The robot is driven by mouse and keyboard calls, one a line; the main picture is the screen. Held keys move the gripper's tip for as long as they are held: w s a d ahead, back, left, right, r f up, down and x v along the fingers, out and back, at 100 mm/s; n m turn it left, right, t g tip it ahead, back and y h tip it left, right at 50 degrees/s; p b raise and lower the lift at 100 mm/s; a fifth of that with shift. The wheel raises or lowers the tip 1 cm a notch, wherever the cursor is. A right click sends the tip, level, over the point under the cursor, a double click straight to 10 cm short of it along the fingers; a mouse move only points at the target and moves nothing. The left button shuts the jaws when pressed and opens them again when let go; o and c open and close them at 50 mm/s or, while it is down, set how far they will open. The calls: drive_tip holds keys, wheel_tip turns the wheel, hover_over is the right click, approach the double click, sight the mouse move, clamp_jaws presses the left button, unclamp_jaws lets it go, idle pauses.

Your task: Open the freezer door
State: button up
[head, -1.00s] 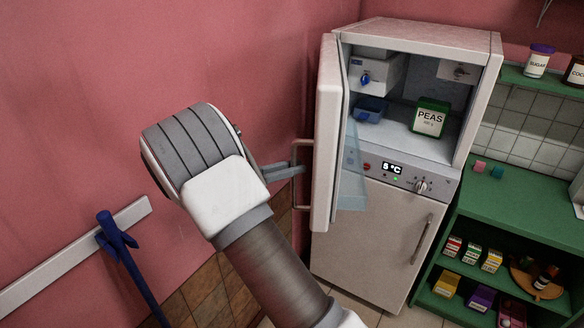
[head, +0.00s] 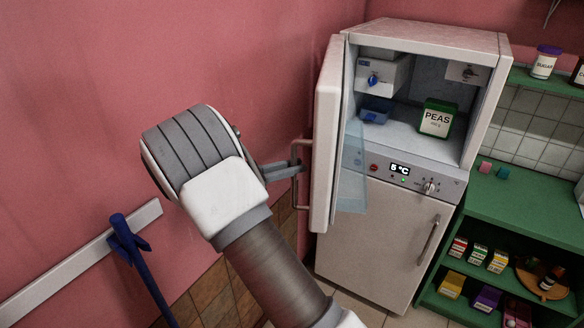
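The freezer door (head: 326,140) is the upper door of a white fridge-freezer (head: 425,35). It stands wide open, swung out to the left, so the inside shows. Its grey bar handle (head: 298,205) is on the door's outer face, toward the left wall. My gripper (head: 296,169) reaches to this handle from the left, with its fingers at the bar. The fingertips are small and partly hidden by the handle, so I cannot tell whether they are closed on it. My arm fills the lower middle of the view.
Inside the freezer are a green PEAS box (head: 436,119) and a blue tray (head: 375,110). The lower door (head: 375,240) is shut. Green shelves (head: 525,215) with small boxes stand at the right. A blue object (head: 130,240) hangs on a white wall rail at the left.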

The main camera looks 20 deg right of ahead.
drive_tip(key=o, duration=0.4)
drive_tip(key=shift+w+d, duration=0.15)
drive_tip(key=s+a+b, duration=0.1)
drive_tip(key=a+b, duration=0.1)
drive_tip(key=a, duration=1)
drive_tip(key=shift+s, duration=0.4)
